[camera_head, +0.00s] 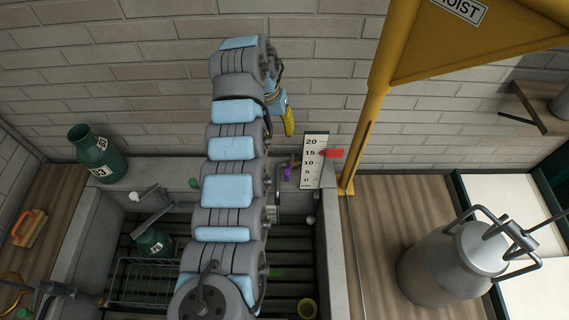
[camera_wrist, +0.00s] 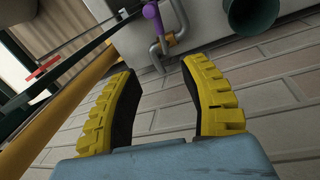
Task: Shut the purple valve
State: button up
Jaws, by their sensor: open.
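The purple valve (camera_head: 288,172) is a small purple handle on a grey pipe near the back wall, left of the white gauge board, in the head view. In the wrist view the purple valve (camera_wrist: 152,14) shows at the top, on a bent grey pipe (camera_wrist: 172,38). My gripper (camera_head: 289,122) is above the valve in the head view, partly hidden behind my arm. In the wrist view my gripper (camera_wrist: 160,68) has its two yellow fingers apart with nothing between them. The valve lies beyond the fingertips, not touching them.
The gauge board (camera_head: 314,160) with a red pointer (camera_head: 333,153) and a yellow hoist post (camera_head: 364,130) stand right of the valve. A green churn (camera_head: 96,152) is on the left ledge. A grey churn (camera_head: 455,262) stands at right. The sink (camera_head: 330,260) lies below my arm.

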aim_at(289, 165)
jog(key=d+f, duration=0.1)
jog(key=f, duration=0.4)
jog(key=d+f, duration=0.1)
jog(key=f, duration=0.5)
jog(key=d+f+p, duration=0.1)
jog(key=f, duration=0.5)
jog(key=shift+s+d, duration=0.15)
jog(key=shift+s, duration=0.2)
grip_shut()
